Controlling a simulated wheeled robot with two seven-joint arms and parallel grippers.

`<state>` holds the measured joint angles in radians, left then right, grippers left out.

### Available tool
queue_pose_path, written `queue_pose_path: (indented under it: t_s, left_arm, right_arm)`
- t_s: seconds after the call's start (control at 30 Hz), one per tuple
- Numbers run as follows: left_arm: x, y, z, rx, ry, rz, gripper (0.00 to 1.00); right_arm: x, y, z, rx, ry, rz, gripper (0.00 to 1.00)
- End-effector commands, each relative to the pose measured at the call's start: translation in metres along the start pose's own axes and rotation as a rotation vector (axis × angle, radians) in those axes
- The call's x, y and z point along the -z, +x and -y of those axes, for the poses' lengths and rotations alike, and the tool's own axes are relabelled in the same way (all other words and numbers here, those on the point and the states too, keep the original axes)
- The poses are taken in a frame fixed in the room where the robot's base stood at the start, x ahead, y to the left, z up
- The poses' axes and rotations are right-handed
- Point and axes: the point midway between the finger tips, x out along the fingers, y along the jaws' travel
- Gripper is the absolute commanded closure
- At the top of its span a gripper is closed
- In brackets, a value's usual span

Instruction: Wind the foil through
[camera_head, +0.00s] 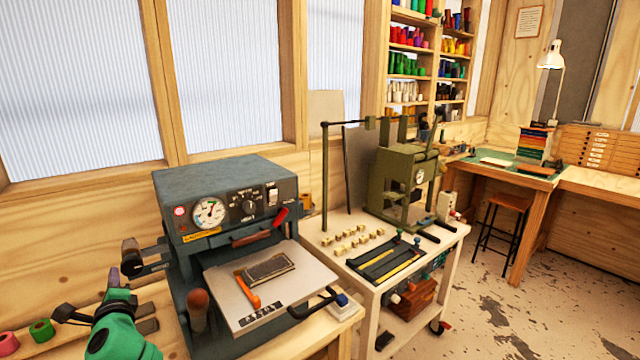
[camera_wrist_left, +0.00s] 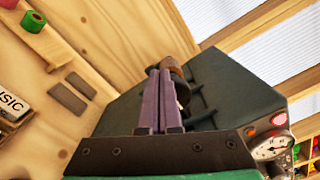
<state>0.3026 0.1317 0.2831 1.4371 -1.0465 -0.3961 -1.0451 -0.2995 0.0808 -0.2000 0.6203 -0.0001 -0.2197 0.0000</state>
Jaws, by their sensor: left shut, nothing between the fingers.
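The blue-grey foil press (camera_head: 225,180) stands on the bench, with a gauge and switches on its front. Dark rollers (camera_head: 131,252) stick out from its left side. My left gripper (camera_head: 113,277) points up close to these rollers. In the left wrist view its purple fingers (camera_wrist_left: 157,90) are shut with nothing between them. Just beyond the fingertips is a brown cylinder end (camera_wrist_left: 172,66), partly hidden by them; I cannot tell whether they touch it. No loose strip of foil can be made out. My right gripper is not in view.
A pink roll (camera_head: 8,343) and a green roll (camera_head: 42,331) rest on the wooden bench at the left. The press's pale plate (camera_head: 300,290) juts forward. A white cart (camera_head: 455,235) with an olive machine (camera_head: 398,180) stands to the right.

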Motion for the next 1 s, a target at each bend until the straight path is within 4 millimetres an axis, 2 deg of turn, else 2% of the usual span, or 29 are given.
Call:
queue_pose_path:
  t_s: [1.0]
  left_arm:
    - [0.0089, -0.0007, 0.0042, 0.001, -0.001, -0.003, 1.00]
  right_arm:
    - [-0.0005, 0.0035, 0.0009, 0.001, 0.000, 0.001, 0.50]
